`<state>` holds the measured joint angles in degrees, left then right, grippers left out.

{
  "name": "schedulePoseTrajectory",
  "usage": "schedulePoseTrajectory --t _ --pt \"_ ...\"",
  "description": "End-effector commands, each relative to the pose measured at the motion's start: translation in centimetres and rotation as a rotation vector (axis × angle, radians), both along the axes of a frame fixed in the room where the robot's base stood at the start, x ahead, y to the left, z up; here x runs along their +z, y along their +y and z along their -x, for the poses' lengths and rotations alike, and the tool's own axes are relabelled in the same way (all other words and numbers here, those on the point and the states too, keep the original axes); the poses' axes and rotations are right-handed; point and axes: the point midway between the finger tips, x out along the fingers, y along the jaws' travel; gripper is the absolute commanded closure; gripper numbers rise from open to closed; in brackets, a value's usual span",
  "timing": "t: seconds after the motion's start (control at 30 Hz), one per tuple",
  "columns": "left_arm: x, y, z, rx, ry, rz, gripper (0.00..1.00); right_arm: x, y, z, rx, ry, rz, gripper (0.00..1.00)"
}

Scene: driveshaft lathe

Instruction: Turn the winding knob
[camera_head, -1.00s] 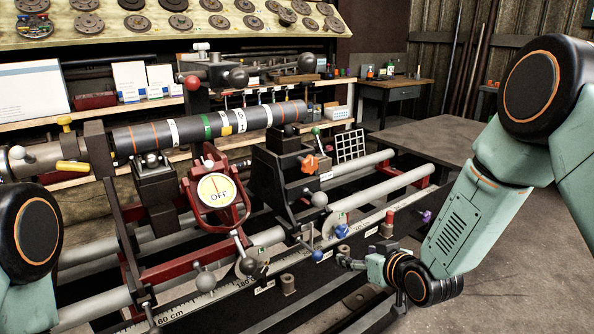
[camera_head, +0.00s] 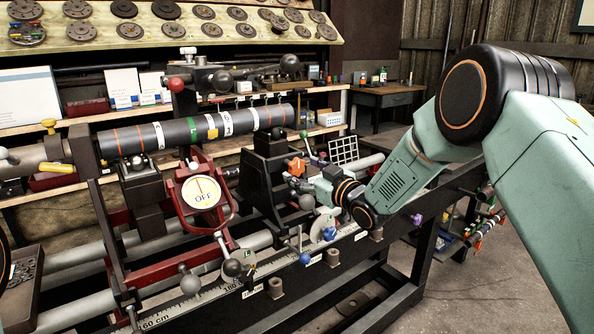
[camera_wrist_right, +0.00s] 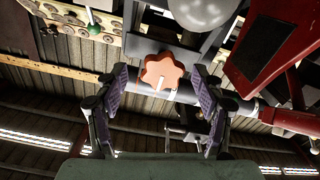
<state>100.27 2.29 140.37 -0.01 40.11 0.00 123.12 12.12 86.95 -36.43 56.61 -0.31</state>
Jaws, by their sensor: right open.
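An orange star-shaped knob (camera_head: 297,166) sits on the black upright block (camera_head: 262,183) of the lathe, and the pictures do not label it. In the right wrist view the knob (camera_wrist_right: 161,71) appears between the two fingertips. My right gripper (camera_head: 294,180) is right at the knob, with its open fingers (camera_wrist_right: 159,78) on either side of it. I see no clear contact, and its depth between the fingers is hard to tell. In the head view my gripper partly covers the block's face. My left gripper is not in view.
A red-framed dial marked OFF (camera_head: 201,192) stands left of the block. A dark shaft with coloured bands (camera_head: 160,136) lies behind. A grey ball (camera_wrist_right: 203,10) shows close to the fingers in the wrist view.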

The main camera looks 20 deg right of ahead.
Motion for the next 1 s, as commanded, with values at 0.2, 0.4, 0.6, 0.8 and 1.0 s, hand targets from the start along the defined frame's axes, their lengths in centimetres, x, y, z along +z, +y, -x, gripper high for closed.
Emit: schedulePoseTrajectory --t 0.2,0.4,0.6,0.8,1.0 --pt "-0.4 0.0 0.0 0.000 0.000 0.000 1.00 -0.1 0.8 -1.9 0.003 -0.001 0.001 0.31" --pt "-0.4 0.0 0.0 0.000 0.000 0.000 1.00 0.0 1.1 -2.4 0.004 0.001 0.000 0.31" --pt "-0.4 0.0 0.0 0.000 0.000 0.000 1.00 0.0 1.1 -2.4 0.004 0.001 -0.001 0.31" --pt "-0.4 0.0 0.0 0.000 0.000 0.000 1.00 0.0 1.0 -2.4 0.004 0.001 -0.001 0.47" --pt "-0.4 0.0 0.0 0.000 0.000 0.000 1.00 0.0 1.0 -2.4 0.004 0.001 -0.001 0.64"
